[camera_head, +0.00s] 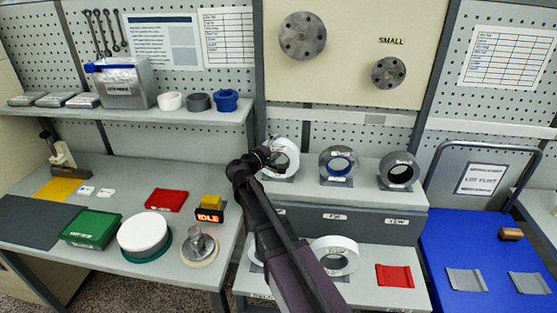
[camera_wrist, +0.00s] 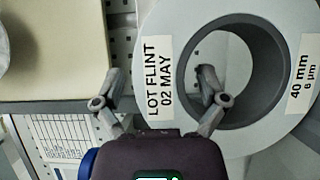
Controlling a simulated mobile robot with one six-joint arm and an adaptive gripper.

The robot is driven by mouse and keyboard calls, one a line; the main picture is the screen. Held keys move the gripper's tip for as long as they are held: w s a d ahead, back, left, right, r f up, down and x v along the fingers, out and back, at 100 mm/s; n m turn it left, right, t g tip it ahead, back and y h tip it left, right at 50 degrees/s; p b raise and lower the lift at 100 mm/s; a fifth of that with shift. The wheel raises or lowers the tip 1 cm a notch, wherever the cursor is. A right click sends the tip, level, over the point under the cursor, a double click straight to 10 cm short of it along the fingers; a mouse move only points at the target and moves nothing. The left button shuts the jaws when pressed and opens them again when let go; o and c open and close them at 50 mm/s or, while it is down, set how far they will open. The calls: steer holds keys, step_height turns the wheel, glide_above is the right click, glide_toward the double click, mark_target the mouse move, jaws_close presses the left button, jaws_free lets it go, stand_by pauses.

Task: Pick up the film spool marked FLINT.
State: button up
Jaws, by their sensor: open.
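The film spool marked LOT FLINT 02 MAY (camera_wrist: 180,25) is a large white ring with a grey core around an open bore. It fills the right of the wrist view, with a 40 mm label on its other side. In the head view a white spool (camera_head: 291,154) stands upright at the left of the upper rack, partly behind my gripper (camera_head: 268,156). In the wrist view my gripper (camera_wrist: 161,73) is open. One finger is left of the rim and the other overlaps the bore, with the FLINT label between them. I cannot tell whether either finger touches.
Beside it stand a grey spool with a blue core (camera_head: 326,160) and a dark grey spool (camera_head: 387,165). A white spool (camera_head: 346,262) on the lower shelf is partly behind my arm. A blue cart (camera_head: 440,245) with a sign stands right. A cluttered bench (camera_head: 115,185) is left.

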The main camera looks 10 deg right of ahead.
steer(key=shift+w+d, duration=0.2)
steer(key=shift+d, duration=0.05)
steer(key=shift+c, duration=0.2)
jaws_close()
stand_by(0.3)
